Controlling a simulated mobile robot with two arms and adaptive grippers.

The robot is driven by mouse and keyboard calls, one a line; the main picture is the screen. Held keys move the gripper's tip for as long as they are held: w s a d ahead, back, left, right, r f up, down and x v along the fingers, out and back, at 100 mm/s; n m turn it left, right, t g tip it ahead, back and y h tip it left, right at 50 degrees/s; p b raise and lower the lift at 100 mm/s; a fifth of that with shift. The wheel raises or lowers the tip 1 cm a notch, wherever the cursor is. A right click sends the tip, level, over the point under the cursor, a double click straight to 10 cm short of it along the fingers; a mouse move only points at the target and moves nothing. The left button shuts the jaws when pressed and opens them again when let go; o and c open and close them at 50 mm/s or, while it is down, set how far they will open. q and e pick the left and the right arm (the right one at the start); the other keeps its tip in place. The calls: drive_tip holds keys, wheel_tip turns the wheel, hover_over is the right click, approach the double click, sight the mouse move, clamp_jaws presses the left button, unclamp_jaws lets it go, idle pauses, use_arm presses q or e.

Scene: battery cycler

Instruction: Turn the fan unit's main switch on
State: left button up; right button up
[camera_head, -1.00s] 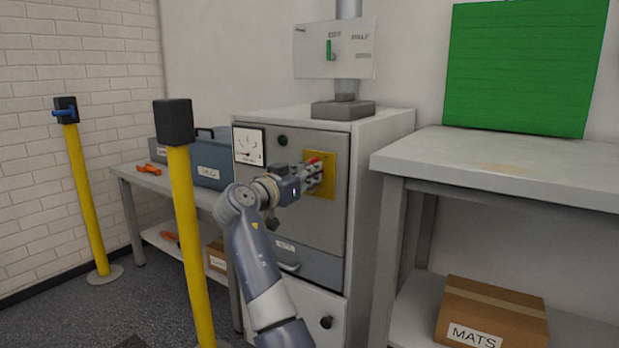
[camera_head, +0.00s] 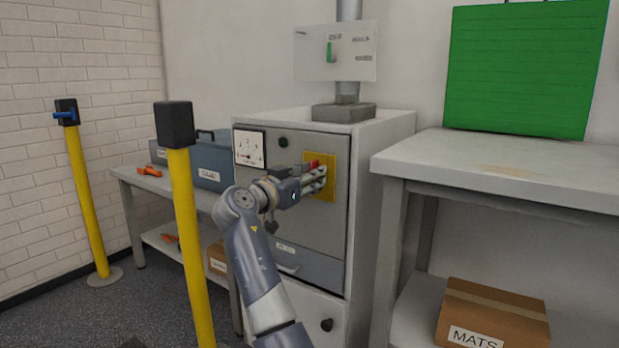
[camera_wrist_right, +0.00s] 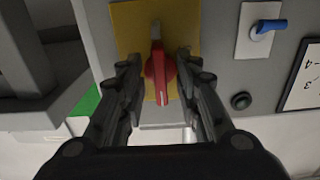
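The main switch is a red rotary handle (camera_wrist_right: 161,75) on a yellow plate (camera_wrist_right: 130,22) on the grey cabinet front. In the wrist view its long axis runs nearly up and down the picture. In the head view only a bit of red (camera_head: 313,163) shows above my fingers, against the yellow plate (camera_head: 328,160). My right gripper (camera_wrist_right: 158,68) is open, with one finger on each side of the handle. A gap shows on the left side; the right finger is very close, and I cannot tell if it touches. It also shows in the head view (camera_head: 318,180). My left gripper is out of view.
A blue toggle (camera_wrist_right: 268,27), a black button (camera_wrist_right: 241,101) and a dial gauge (camera_head: 249,147) sit near the switch. A yellow post (camera_head: 187,240) stands left of my arm. A grey table (camera_head: 500,165) stands right of the cabinet.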

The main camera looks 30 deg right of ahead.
drive_tip(key=v, duration=1.1)
drive_tip(key=shift+s+a, duration=0.15)
drive_tip(key=shift+a, duration=0.2)
drive_tip(key=shift+f, duration=0.1)
